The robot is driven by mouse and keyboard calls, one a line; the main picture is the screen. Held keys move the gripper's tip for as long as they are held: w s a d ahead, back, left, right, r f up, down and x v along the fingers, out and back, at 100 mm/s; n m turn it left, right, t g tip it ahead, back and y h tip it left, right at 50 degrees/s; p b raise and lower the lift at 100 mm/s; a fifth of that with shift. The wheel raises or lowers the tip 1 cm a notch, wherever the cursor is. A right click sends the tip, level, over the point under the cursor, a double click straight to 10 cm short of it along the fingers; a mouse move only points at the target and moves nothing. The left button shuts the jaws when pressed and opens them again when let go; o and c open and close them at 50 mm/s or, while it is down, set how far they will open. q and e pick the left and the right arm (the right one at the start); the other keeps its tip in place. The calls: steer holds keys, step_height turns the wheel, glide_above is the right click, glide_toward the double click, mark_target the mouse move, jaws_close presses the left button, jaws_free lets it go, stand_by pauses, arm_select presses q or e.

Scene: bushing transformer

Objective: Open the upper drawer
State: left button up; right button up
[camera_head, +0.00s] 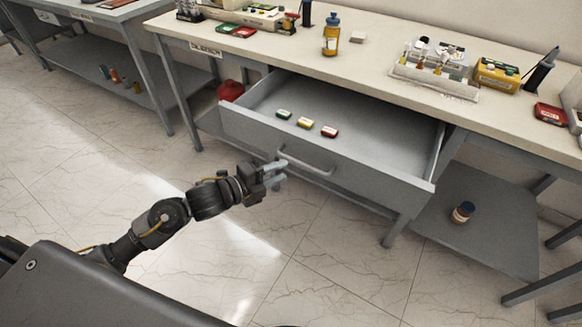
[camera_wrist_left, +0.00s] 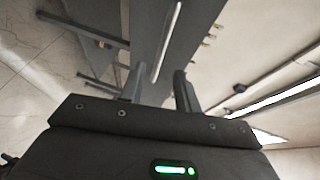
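The grey upper drawer (camera_head: 375,177) under the bench top is pulled well out, and its inside shows. Its bar handle (camera_head: 312,165) runs across the front panel. My left gripper (camera_head: 284,171) is open at the left end of the handle. In the left wrist view, the left gripper's two fingers (camera_wrist_left: 160,74) are apart, and the pale handle bar (camera_wrist_left: 166,42) appears between and beyond their tips. I cannot tell whether a finger touches the bar. My right gripper is in neither view.
The bench top (camera_head: 385,60) carries a yellow bottle (camera_head: 331,34) and a rack (camera_head: 436,68). A brown jar (camera_head: 462,212) stands on the lower shelf. The floor before the drawer is clear.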

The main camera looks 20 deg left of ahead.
arm_select(q)
steer(key=v, duration=0.4)
steer(key=shift+s+a, duration=0.1)
steer(key=shift+s, duration=0.15)
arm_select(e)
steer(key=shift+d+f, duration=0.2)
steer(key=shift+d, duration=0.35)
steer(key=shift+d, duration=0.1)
